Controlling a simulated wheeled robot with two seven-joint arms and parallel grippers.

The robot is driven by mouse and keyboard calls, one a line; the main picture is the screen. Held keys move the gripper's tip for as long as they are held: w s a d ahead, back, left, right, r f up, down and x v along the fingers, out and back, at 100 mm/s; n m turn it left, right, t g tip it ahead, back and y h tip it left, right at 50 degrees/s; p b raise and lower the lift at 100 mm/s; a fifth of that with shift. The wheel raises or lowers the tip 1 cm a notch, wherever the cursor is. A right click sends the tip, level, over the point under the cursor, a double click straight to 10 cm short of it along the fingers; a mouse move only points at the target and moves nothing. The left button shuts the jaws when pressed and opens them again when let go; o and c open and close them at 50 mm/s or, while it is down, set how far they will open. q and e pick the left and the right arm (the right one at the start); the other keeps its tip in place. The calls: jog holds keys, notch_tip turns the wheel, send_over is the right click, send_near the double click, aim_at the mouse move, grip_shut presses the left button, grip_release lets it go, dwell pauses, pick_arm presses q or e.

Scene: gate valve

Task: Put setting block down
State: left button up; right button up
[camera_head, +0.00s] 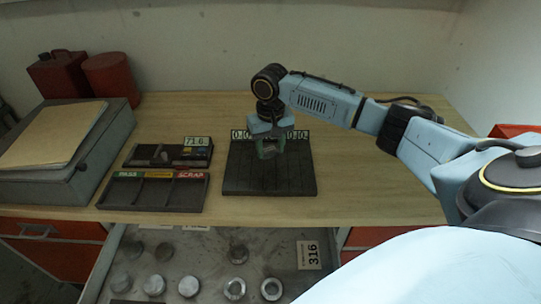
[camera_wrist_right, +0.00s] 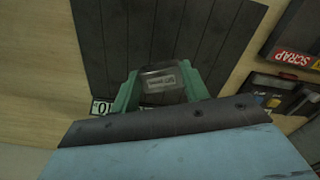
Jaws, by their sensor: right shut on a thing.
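My right gripper (camera_head: 267,150) is over the back half of a dark grooved plate (camera_head: 270,184) on the workbench. In the right wrist view its green fingers (camera_wrist_right: 159,90) are shut on a small grey metal block with a pale label, the setting block (camera_wrist_right: 160,82). The block is above the plate in the wrist view; whether it touches the plate I cannot tell. The plate also shows in the wrist view (camera_wrist_right: 150,35), with a white number strip (camera_head: 300,134) along its back edge, partly hidden by my gripper. My left gripper is not in view.
Left of the plate are a tray (camera_head: 153,205) marked PASS and SCRAP and a dark gauge case (camera_head: 135,160) reading about 71.6. A grey case with a folder (camera_head: 45,137) stands at far left. An open drawer (camera_head: 200,265) below holds several round metal parts. The bench right of the plate is clear.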

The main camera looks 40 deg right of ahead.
aim_at(271, 150)
jog(key=shift+f, duration=1.7)
jog(key=o, duration=1.2)
jog(key=shift+f, duration=0.15)
jog(key=shift+c, duration=0.2)
